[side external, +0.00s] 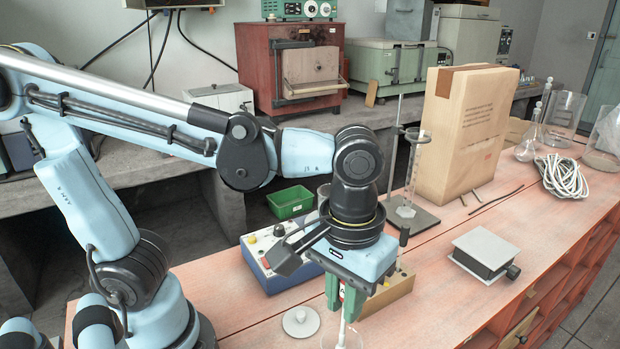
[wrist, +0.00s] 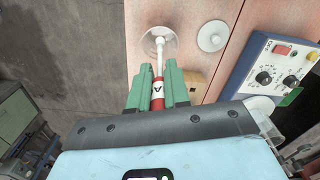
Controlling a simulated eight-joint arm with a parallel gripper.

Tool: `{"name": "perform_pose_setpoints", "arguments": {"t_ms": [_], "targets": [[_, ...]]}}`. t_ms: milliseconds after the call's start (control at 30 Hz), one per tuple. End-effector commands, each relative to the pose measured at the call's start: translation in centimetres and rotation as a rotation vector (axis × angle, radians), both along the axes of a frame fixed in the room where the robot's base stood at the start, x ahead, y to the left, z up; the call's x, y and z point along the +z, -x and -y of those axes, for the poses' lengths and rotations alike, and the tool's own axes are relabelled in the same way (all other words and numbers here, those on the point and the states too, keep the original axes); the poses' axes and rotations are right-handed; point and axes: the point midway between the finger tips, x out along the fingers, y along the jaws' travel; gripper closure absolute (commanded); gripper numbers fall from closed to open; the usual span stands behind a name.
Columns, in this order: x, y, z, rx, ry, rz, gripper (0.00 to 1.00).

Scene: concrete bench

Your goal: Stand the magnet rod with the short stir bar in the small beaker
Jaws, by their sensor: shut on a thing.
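My gripper (side external: 345,297) points down over the front of the bench, its green fingers shut on the red, labelled grip of the magnet rod. In the wrist view the fingers (wrist: 156,92) clasp the red part of the magnet rod (wrist: 157,94), and its white shaft runs away to a thicker white end. The clear small beaker (wrist: 144,44) surrounds that end in the wrist view; I cannot tell whether the end touches the bottom. In the side view the beaker (side external: 330,341) is cut off by the lower edge. The short stir bar cannot be told apart from the white end.
A round whitish disc with a knob (side external: 301,321) lies beside the beaker. A wooden block (side external: 390,292) and a blue control box (side external: 267,261) stand close behind the gripper. A grey plate device (side external: 487,250) is to the right. The bench edge is near the beaker.

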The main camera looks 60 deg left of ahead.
Motion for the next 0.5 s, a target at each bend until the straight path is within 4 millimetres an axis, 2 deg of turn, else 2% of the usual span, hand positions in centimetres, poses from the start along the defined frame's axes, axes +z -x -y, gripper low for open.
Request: {"name": "perform_pose_setpoints", "arguments": {"t_ms": [500], "targets": [[-1.6,0.0,0.0,0.0,0.0,0.0,1.0]]}}
